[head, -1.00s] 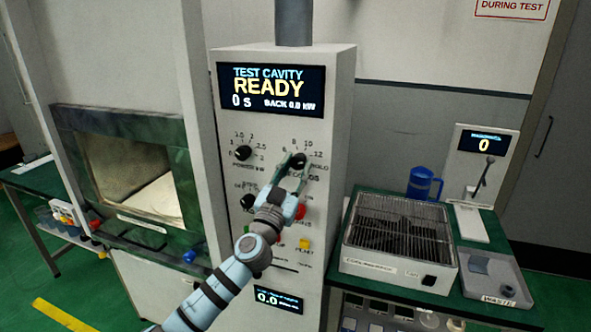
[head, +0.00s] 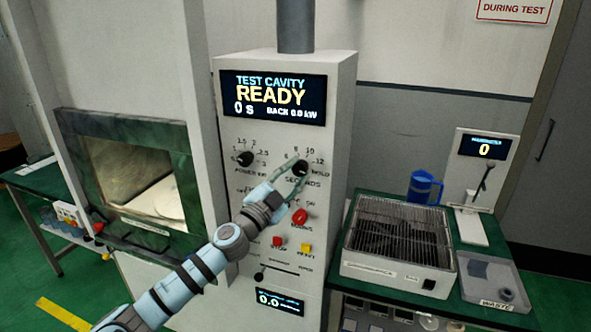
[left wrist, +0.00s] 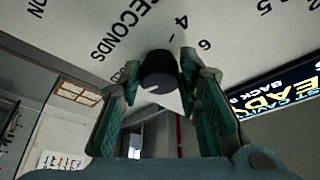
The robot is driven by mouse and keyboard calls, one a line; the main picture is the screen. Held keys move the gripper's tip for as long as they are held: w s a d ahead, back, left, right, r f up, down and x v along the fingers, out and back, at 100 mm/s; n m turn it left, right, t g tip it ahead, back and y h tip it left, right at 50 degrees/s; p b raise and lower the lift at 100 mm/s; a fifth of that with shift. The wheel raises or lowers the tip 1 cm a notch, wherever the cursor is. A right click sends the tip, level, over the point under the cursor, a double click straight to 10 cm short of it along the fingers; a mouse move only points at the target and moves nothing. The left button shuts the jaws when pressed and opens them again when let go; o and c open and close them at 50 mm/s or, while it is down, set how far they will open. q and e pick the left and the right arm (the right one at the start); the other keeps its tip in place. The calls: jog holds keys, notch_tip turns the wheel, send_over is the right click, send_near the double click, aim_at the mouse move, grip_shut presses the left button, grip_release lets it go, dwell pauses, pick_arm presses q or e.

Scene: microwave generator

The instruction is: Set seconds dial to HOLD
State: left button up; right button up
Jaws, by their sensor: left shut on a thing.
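The seconds dial (head: 300,168) is a dark round knob at the upper right of the control panel, with numbers and HOLD printed around it. My left gripper (head: 293,171) reaches it from the lower left, with its fingers on the knob. In the left wrist view the black dial (left wrist: 158,68) sits between the green fingertips of the gripper (left wrist: 160,80), below the SECONDS label. A pale area shows on the knob; I cannot tell which mark it points to. The HOLD mark lies right of the dial in the head view. My right gripper is not in view.
The power dial (head: 245,158) is left of the seconds dial. A red knob (head: 299,216), a red button (head: 278,242) and a yellow button (head: 306,248) lie below. The display (head: 273,97) reads READY, 0 s. A grill-topped box (head: 398,272) stands to the right.

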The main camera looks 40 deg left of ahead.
pick_arm(q)
jog(key=shift+m+g+h+p, duration=0.3)
jog(key=shift+m+h+p, duration=0.1)
jog(key=shift+m+p, duration=0.6)
jog(key=o, duration=1.1)
jog(key=shift+o, duration=0.2)
jog(key=shift+r, duration=0.1)
